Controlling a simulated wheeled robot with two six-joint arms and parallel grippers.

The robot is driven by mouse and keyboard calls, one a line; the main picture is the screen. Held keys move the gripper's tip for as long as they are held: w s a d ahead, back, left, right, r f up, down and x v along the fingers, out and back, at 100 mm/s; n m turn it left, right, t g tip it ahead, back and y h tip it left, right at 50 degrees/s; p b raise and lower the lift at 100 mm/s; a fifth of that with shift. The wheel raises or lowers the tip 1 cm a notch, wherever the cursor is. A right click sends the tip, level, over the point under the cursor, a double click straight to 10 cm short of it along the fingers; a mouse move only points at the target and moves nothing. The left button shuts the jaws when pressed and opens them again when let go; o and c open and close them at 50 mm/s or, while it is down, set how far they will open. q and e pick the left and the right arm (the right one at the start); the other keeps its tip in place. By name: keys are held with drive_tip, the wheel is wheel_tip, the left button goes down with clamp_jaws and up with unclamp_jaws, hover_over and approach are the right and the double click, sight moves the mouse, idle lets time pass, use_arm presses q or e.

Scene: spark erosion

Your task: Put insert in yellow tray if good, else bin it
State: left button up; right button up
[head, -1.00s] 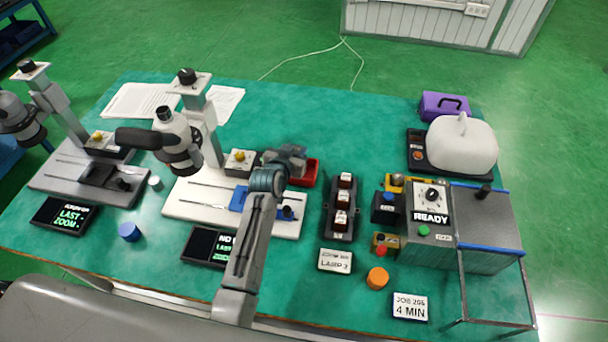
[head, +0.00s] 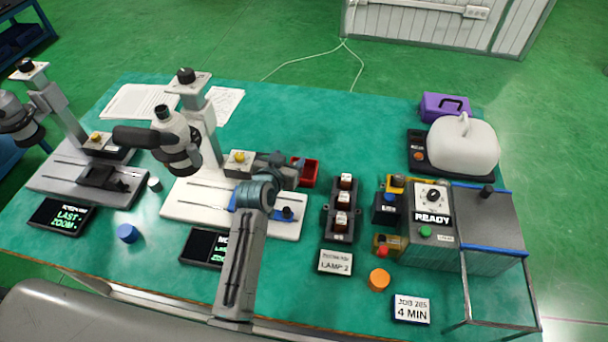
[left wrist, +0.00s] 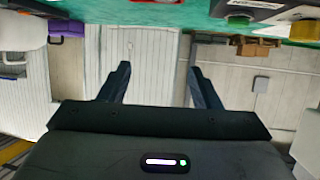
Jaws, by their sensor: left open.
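My left gripper (head: 281,164) is above the table, over the right side of the white microscope's base, just left of a small red bin (head: 308,174). In the left wrist view its two fingers (left wrist: 155,85) are spread apart with nothing between them. A yellow tray-like piece (head: 397,181) stands beside the grey READY machine, and another yellowish piece (head: 386,243) is nearer the front; I cannot tell which is the tray. I cannot make out the insert; my arm hides part of the blue stage on the microscope base. My right gripper is out of view.
The white microscope (head: 176,145) stands left of my gripper, a grey one farther left. An orange knob (head: 379,279) is near the front. The table's back middle is clear.

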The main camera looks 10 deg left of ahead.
use_arm(q)
drive_tip(key=v, duration=0.5)
drive_tip(key=shift+b, duration=0.4)
